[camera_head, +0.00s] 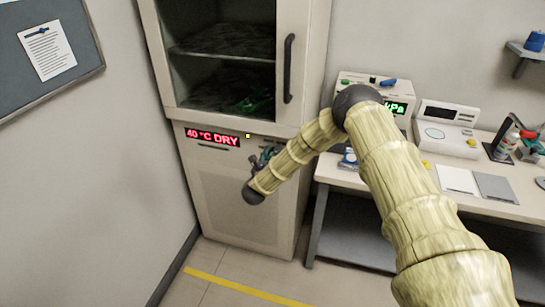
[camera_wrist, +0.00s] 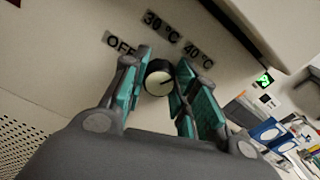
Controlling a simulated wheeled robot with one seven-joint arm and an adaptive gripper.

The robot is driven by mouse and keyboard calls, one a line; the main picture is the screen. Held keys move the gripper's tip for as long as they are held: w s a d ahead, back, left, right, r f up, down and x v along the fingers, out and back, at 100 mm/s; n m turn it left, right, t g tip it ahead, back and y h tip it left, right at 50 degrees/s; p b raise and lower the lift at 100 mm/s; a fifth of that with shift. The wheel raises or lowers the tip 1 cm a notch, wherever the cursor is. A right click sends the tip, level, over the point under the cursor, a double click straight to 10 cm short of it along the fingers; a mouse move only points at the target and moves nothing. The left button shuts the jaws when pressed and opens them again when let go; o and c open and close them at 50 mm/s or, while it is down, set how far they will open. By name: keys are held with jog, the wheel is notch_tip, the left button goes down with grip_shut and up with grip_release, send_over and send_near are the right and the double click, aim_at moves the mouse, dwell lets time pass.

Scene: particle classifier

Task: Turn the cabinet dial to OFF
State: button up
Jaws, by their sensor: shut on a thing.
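In the head view my gripper (camera_head: 267,155) is at the cabinet front and hides the dial.
The cabinet (camera_head: 230,205) has a red display (camera_head: 212,137) reading 40 °C DRY. Its glazed upper door has a dark handle (camera_head: 289,68). A bench (camera_head: 450,192) with instruments stands to the right, close to my arm. Open floor lies in front.

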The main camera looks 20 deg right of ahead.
jog(key=n+b, duration=0.2)
jog(key=shift+f+b, duration=0.2)
jog(key=shift+b, duration=0.1)
jog(key=n+b, duration=0.3)
jog(key=n, duration=0.1)
jog(key=n+b, duration=0.2)
jog(key=n, duration=0.1)
jog(key=shift+r+n, duration=0.1)
jog(key=shift+n, duration=0.2)
jog(key=n+b, duration=0.2)
jog(key=n, duration=0.1)
jog(key=shift+a+n, duration=0.1)
jog(key=shift+n, duration=0.2)
jog(key=n+b, duration=0.1)
jog(key=n, duration=0.8)
jog(key=shift+n+b, duration=0.4)
jog(key=o, duration=1)
